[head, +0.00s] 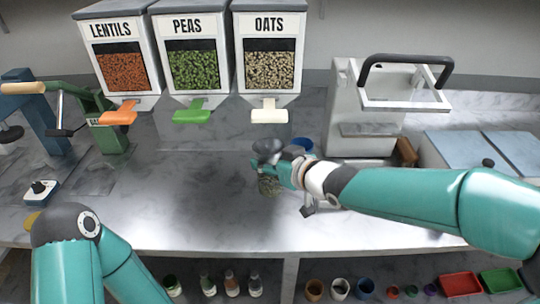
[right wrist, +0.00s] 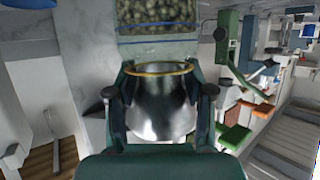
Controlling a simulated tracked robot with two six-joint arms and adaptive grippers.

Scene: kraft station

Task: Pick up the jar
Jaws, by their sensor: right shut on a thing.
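My right gripper (head: 272,168) reaches in from the right over the middle of the steel counter. In the right wrist view, the gripper's two fingers (right wrist: 160,100) stand on either side of a shiny rounded body with a yellow rim (right wrist: 162,68); I take this as the jar. I cannot tell whether the jar touches the counter. My left arm shows at the lower left of the head view, but its gripper is out of the picture.
Dispensers of lentils (head: 124,71), peas (head: 194,70) and oats (head: 270,68) stand at the back. A blue round thing (head: 302,145) is just behind my right gripper. A white machine (head: 365,125) stands right of it. The counter's left middle (head: 180,200) is clear.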

